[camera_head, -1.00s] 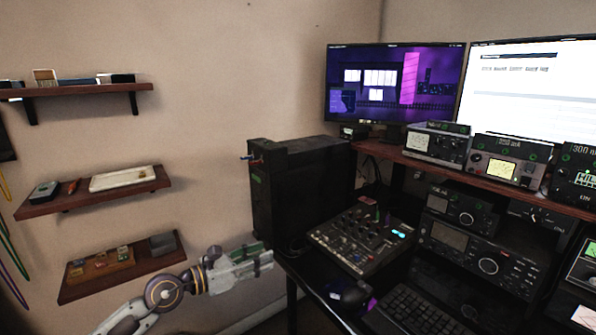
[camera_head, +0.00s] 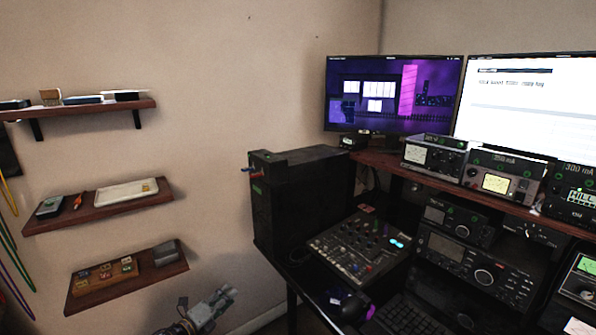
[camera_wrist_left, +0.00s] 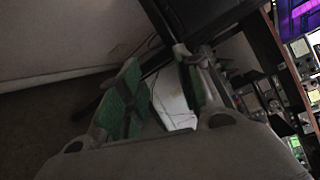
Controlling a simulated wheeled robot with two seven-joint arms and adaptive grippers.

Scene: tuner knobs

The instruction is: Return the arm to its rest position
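My left gripper (camera_head: 222,298) is low in the head view, left of the desk and below the black box-shaped unit. In the left wrist view its two green-padded fingers (camera_wrist_left: 160,80) stand apart with nothing between them but the background, so it is open and empty. Most of my left arm is below the lower edge of the head view. My right gripper does not show in either view.
Wall shelves (camera_head: 128,280) with small items hang to the left. A black box-shaped unit (camera_head: 300,205) stands at the desk's left end. A mixer panel (camera_head: 358,246), monitors (camera_head: 395,95) and radio gear (camera_head: 470,265) fill the desk. The floor left of it looks free.

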